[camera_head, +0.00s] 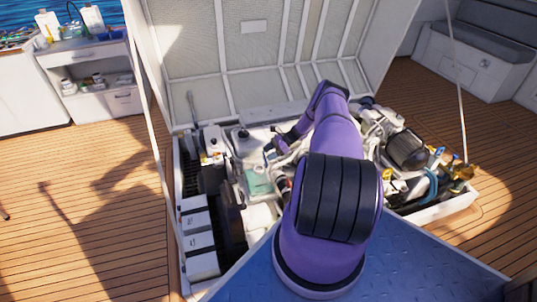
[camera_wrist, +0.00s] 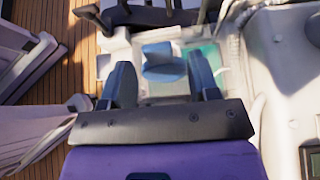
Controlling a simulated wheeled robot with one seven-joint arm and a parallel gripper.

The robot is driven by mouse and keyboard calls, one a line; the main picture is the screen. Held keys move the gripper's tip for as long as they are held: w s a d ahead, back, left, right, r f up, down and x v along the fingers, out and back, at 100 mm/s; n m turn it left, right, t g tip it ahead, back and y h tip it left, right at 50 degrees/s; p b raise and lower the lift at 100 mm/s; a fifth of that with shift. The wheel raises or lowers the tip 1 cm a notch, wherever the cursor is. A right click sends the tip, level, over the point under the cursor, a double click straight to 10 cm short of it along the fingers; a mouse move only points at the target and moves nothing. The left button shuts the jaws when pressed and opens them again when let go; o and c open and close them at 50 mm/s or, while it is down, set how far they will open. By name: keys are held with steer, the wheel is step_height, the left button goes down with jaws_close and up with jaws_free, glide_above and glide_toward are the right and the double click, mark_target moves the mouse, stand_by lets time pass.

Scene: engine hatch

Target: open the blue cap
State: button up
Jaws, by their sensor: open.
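The blue cap (camera_wrist: 163,60) shows in the wrist view, just beyond and between the two dark fingers of my gripper (camera_wrist: 160,68). The fingers stand apart, one to the left and one to the right of the cap, with visible gaps on both sides. I cannot tell whether the fingertips are level with the cap or above it. The cap sits by a pale teal surface (camera_wrist: 208,50). In the head view my purple arm reaches over the engine bay, and my gripper (camera_head: 272,150) is small at its left end. The cap cannot be made out there.
The raised hatch lid (camera_head: 255,50) stands behind the engine bay. White boxes (camera_head: 198,232) line the bay's left side. Hoses and a dark cylinder (camera_head: 407,150) crowd the right. A thin post (camera_head: 456,90) rises at the right. Open wooden deck (camera_head: 80,190) lies to the left.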

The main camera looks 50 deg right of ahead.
steer(key=v, duration=1)
stand_by(0.3)
